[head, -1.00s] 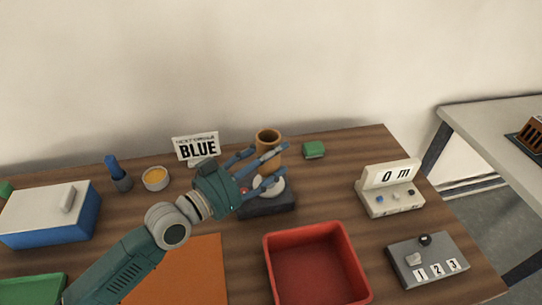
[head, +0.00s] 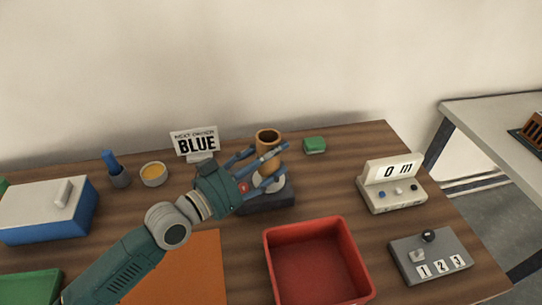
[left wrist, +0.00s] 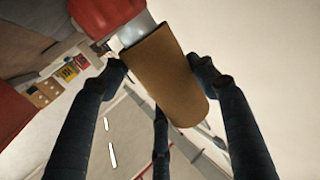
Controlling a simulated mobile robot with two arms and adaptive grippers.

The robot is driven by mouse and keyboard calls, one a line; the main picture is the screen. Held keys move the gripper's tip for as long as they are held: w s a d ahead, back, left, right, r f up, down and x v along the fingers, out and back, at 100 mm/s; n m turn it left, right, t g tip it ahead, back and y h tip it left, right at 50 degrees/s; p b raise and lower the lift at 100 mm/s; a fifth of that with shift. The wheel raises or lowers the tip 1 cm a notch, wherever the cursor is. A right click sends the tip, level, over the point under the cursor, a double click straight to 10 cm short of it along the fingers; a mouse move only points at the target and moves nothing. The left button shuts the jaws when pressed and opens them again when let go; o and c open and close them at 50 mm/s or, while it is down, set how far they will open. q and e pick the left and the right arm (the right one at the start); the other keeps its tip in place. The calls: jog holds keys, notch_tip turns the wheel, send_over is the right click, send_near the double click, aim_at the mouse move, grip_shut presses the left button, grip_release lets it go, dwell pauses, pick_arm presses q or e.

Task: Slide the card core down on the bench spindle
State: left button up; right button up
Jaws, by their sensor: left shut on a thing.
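The card core (head: 268,138) is a brown, open-topped tube, standing roughly upright at the back of the bench. My left gripper (head: 267,164) is shut on it from the left, with blue-grey fingers around its side. The bench spindle (head: 283,197) has a dark block base and a pale round part, directly below the core. The fingers partly hide the core's lower end, so I cannot tell how far down it sits. In the left wrist view the core (left wrist: 167,78) lies between the dark fingers. My right gripper is not in view.
A red open bin (head: 318,222) stands in front of the spindle. A green block (head: 314,145) lies to its right. Two control boxes, one white (head: 391,187) and one grey (head: 431,258), are at the right.

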pick_arm(q)
jog(key=shift+f+b, duration=1.3)
jog(key=shift+f, duration=0.2)
jog(key=shift+r, duration=0.3)
jog(key=shift+r+p, duration=0.75)
jog(key=shift+p, duration=0.2)
jog(key=shift+r+p, duration=1.35)
jog(key=shift+r, duration=0.15)
jog(key=shift+r, duration=0.1)
dwell(0.7)
jog(key=shift+f+b, duration=1.95)
jog(key=shift+f, duration=0.65)
dwell(0.3)
